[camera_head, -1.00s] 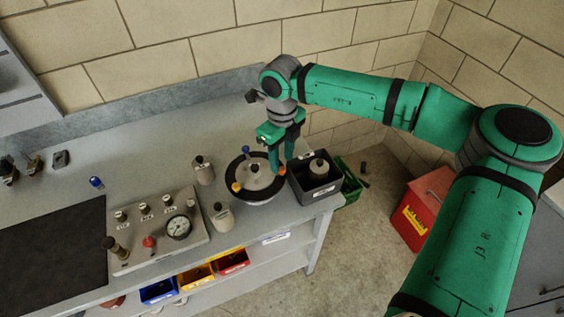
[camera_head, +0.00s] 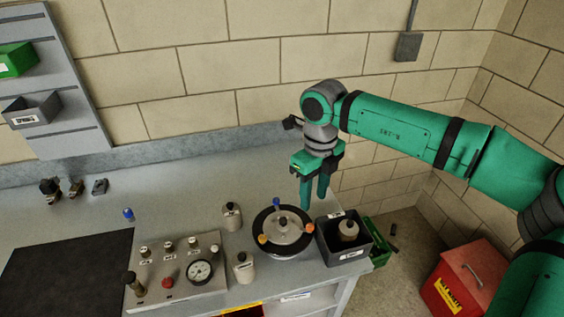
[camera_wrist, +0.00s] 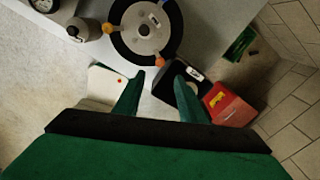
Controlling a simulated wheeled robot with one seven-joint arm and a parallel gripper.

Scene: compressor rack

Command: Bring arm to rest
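My gripper (camera_head: 314,203) points down from the green arm, over the right part of the bench. In the wrist view my gripper (camera_wrist: 160,72) shows two green fingers apart, with nothing between them. In the head view the fingers appear by the back right edge of a round black-rimmed fixture (camera_head: 283,232) with blue, orange and yellow knobs. The fixture also shows in the wrist view (camera_wrist: 118,42), ahead of the fingertips. I cannot tell the exact height of the fingers above it.
A black bin (camera_head: 328,244) holding a pale container stands right of the fixture. Two pale bottles, one behind (camera_head: 232,217) and one in front (camera_head: 243,267), and a gauge panel (camera_head: 180,285) stand left. A red box (camera_head: 465,283) is on the floor. The back middle bench is clear.

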